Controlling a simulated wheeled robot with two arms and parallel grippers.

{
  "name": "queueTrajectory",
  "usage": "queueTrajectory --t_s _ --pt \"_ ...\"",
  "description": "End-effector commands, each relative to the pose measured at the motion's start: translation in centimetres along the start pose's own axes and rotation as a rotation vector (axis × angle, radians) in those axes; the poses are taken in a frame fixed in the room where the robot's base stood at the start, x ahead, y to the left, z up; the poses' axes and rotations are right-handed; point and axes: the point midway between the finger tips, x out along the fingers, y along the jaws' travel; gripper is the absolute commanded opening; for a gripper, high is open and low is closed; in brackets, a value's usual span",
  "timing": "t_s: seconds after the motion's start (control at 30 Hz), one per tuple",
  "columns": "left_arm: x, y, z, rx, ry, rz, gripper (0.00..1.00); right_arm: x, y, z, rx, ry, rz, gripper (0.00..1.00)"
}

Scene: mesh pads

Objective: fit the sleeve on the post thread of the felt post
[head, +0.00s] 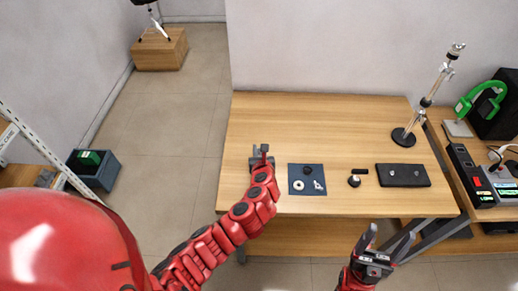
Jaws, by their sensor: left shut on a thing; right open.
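My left gripper (262,151) is over the left part of the table, left of the blue mat. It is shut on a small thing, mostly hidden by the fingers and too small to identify. A tilted metal stand (425,102) with a round dark base rises at the table's right end. It may carry the felt post, but its thread is too small to make out. I cannot pick out the sleeve for sure. My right gripper (387,243) is open and empty, in front of the table's front edge.
On the blue mat (312,168) lie a white ring (299,185), a dark piece (307,170) and a small metal piece (318,185). Right of it are a round black piece (354,181), a black bar (361,171) and a dark pad (415,176). The table's back is clear.

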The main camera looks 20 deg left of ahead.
Motion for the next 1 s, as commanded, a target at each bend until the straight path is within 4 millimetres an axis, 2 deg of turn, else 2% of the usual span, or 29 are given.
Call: queueTrajectory --t_s 0.17,0.2,0.4,0.77,1.0 --pt "0.0 0.0 0.0 0.0 0.0 -0.001 0.0 0.0 0.0 0.0 0.0 0.0 0.0 0.72" --pt "0.0 0.0 0.0 0.0 0.0 -0.001 0.2 0.0 0.0 0.0 0.0 0.0 0.0 0.72" --pt "0.0 0.0 0.0 0.0 0.0 -0.001 0.53 0.0 0.0 0.0 0.0 0.0 0.0 0.72" --pt "-0.3 -0.1 0.0 0.0 -0.002 -0.002 0.53 -0.1 0.0 0.0 0.0 0.0 0.0 0.72" --pt "-2.9 -0.2 -0.1 0.0 -0.003 -0.008 0.53 -1.1 -0.1 0.2 0.0 0.0 0.0 0.72"
